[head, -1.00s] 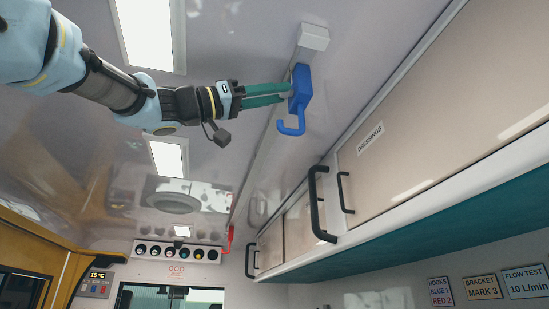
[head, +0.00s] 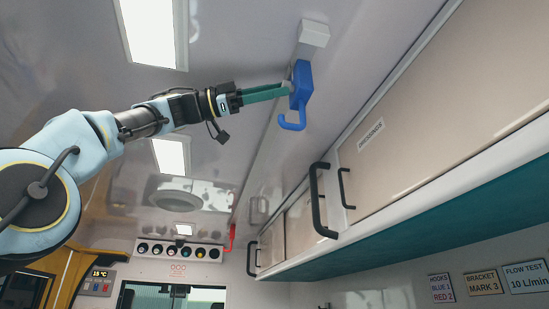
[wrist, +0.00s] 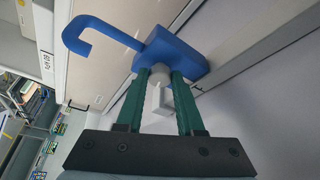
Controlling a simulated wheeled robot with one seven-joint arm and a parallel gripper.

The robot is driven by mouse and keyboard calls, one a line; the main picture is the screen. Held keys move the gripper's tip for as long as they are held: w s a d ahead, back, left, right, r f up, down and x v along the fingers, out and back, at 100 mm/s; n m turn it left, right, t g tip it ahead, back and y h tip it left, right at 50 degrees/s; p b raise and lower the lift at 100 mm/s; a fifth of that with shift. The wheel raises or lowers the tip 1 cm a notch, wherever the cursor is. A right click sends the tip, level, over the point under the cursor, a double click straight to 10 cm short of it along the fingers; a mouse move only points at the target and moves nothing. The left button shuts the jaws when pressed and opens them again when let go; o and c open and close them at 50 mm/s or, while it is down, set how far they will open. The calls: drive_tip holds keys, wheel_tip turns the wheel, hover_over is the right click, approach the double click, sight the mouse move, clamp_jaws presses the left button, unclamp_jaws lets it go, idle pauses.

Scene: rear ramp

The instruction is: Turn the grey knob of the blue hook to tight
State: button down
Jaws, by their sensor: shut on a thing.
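The blue hook (head: 301,84) hangs from the ceiling rail, its open crook pointing down in the head view. In the wrist view the hook (wrist: 172,50) lies across the top, crook to the left. My gripper (head: 286,88) reaches it from the left. Its two green fingers (wrist: 160,76) are shut on the grey knob (wrist: 159,71) at the hook's body. The fingers hide most of the knob, and I see no mark that tells its setting. In the head view the fingers nearly overlap.
A pale end block (head: 314,34) sits on the rail (head: 262,137) above the hook. Overhead cabinets with black handles (head: 319,200) run along the right. A red hook (head: 232,236) hangs farther back. A sign (head: 441,288) reads HOOKS BLUE 1, RED 2. Space below the hook is open.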

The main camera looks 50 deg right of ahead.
drive_tip(key=m+p, duration=0.1)
drive_tip(key=m+y, duration=0.1)
drive_tip(key=m+p, duration=0.1)
drive_tip(key=shift+r+m+y+p, duration=0.25)
drive_tip(key=shift+m+y+p, duration=0.05)
drive_tip(key=shift+m+p, duration=0.1)
drive_tip(key=shift+m+t, duration=0.3)
drive_tip(key=c, duration=0.5)
unclamp_jaws()
drive_tip(key=p+v, duration=0.1)
drive_tip(key=v, duration=0.9)
drive_tip(key=shift+w+a, duration=0.2)
drive_tip(key=shift+w, duration=0.1)
